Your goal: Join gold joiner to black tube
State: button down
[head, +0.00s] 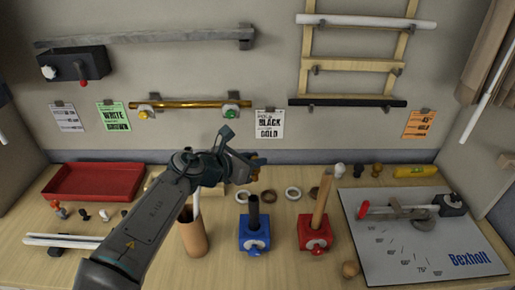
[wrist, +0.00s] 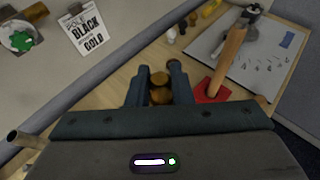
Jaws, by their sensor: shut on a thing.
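My gripper (head: 256,165) is shut on the gold joiner (head: 257,156), and mostly hides it in the head view. In the wrist view the gold joiner (wrist: 160,95) shows as rounded gold-brown pieces between the fingers (wrist: 158,80). A short black tube (head: 254,208) stands upright in a blue clamp block (head: 255,238) on the table, below my gripper in the head view. The joiner looks apart from this tube. I cannot make out the black tube in the wrist view. Another long black tube (head: 345,103) lies on wall hooks.
A red block (head: 312,240) holds an upright wooden rod (head: 320,198) to the right. A brown cup (head: 193,240) stands left. Rings (head: 293,193) lie behind the blocks. A red tray (head: 93,181) is at left, a grey board (head: 415,255) at right.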

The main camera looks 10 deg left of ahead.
jog(key=shift+s+a, duration=0.1)
jog(key=shift+s, duration=0.15)
jog(key=shift+s+f+b, duration=0.1)
jog(key=shift+f+b, duration=0.2)
jog(key=shift+f, duration=0.25)
jog(key=shift+f+b, duration=0.85)
jog(key=shift+f, duration=1.45)
jog(key=shift+p, duration=1.2)
jog(key=shift+f+b, duration=0.95)
jog(key=shift+f, duration=1.45)
jog(key=c, duration=1.2)
grip_release()
